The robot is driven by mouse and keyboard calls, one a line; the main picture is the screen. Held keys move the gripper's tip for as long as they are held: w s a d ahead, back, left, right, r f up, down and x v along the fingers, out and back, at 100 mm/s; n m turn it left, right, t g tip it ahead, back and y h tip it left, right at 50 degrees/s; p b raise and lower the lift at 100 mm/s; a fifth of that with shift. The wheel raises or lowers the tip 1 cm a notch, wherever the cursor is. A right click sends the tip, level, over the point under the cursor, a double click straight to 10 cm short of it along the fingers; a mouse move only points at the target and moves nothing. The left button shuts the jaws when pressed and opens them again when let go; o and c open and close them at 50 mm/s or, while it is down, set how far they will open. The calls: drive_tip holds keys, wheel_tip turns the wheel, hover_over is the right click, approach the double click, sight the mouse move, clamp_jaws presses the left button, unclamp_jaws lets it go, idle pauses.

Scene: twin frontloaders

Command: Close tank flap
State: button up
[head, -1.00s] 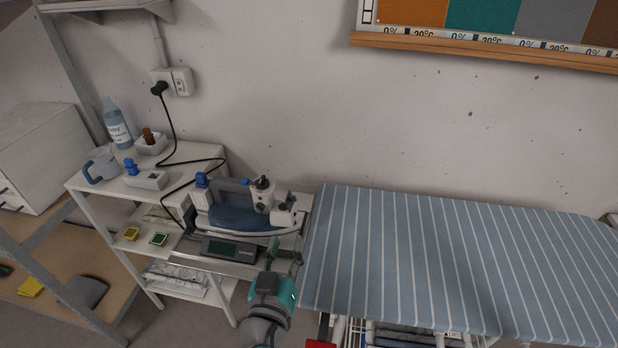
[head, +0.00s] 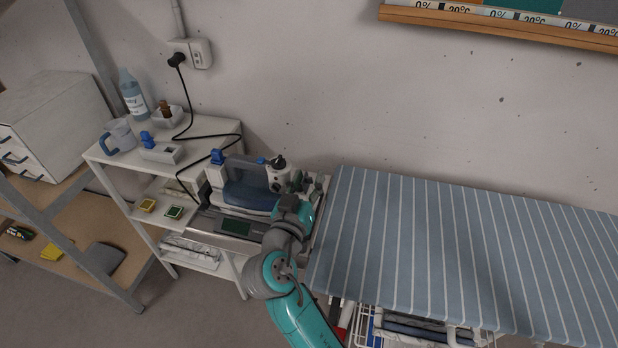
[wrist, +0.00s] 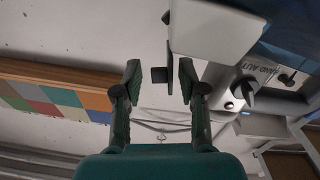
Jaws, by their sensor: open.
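A white block-shaped part (wrist: 212,30) lies just beyond, near the right finger. I cannot tell for sure which part is the tank flap. In the head view my arm hides part of the iron's right end.
A striped ironing board (head: 460,255) stands close to the right of my arm. A black cable (head: 207,160) runs from the wall socket to the iron. A jug (head: 118,137), a bottle (head: 133,95) and small holders stand on the shelf top.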

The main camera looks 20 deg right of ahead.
drive_tip(key=shift+w+d, duration=0.25)
drive_tip(key=shift+w, duration=0.05)
drive_tip(key=shift+c, duration=0.2)
clamp_jaws()
drive_tip(key=shift+n, duration=0.3)
drive_tip(key=n, duration=0.2)
drive_tip(key=a+n, duration=0.1)
drive_tip(key=n, duration=0.1)
drive_tip(key=shift+w, duration=0.4)
drive_tip(key=shift+w+a+f+n, duration=0.1)
drive_tip(key=shift+a+n, duration=0.1)
drive_tip(key=shift+n, duration=0.55)
drive_tip(key=shift+w+a+f+n, duration=0.1)
drive_tip(key=shift+a+n, duration=0.05)
drive_tip(key=shift+n, duration=0.6)
